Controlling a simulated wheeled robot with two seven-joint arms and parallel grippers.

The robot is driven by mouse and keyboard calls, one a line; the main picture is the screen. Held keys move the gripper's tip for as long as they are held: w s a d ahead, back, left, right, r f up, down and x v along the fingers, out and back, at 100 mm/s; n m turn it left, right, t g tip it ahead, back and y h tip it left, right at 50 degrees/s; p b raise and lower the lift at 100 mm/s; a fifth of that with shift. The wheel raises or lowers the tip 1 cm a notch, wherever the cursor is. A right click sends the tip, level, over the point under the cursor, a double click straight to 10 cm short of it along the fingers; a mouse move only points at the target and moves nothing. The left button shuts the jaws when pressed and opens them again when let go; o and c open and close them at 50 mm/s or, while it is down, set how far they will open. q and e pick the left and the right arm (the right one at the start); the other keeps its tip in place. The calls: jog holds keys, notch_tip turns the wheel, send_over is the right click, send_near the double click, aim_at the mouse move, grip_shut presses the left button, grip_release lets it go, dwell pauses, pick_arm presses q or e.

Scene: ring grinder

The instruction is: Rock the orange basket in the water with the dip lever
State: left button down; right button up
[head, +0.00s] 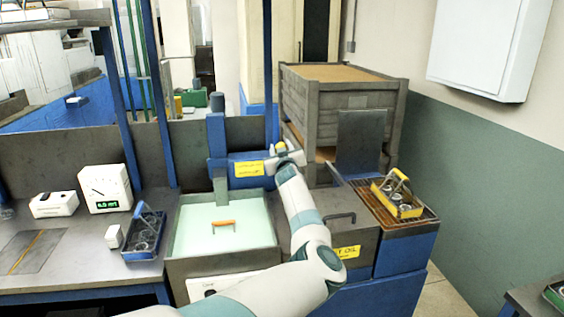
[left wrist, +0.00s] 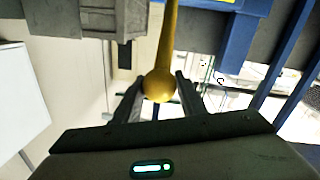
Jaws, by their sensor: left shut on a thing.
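The orange basket shows in the head view only as its orange handle (head: 222,223), above the pale green water of the tank (head: 222,257). The basket's body is hidden under the water. The dip lever's yellow ball knob (head: 280,148) shows behind the tank, to its right. My left gripper (head: 282,154) is shut on this knob. In the left wrist view the yellow rod and ball (left wrist: 159,85) sit between the two fingers of my left gripper (left wrist: 157,92). My right gripper is in neither view.
A blue basket (head: 146,235) stands on the bench left of the tank. A yellow basket (head: 398,196) with rings stands on a brown grate at the right. A lidded tank (head: 350,238) with a dark handle lies between. A gauge box (head: 104,188) stands at the left.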

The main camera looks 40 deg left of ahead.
pick_arm(q)
jog(key=shift+w+a+r, duration=0.25)
jog(key=shift+a+r, duration=0.1)
jog(key=shift+r, duration=0.35)
jog(key=c, duration=1.5)
grip_release()
jog(key=shift+c, duration=0.2)
jog(key=o, duration=0.4)
jog(key=shift+w+f, duration=0.1)
jog(key=shift+f, duration=0.1)
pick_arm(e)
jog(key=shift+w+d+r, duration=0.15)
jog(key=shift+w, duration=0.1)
pick_arm(q)
jog(key=shift+d, duration=0.1)
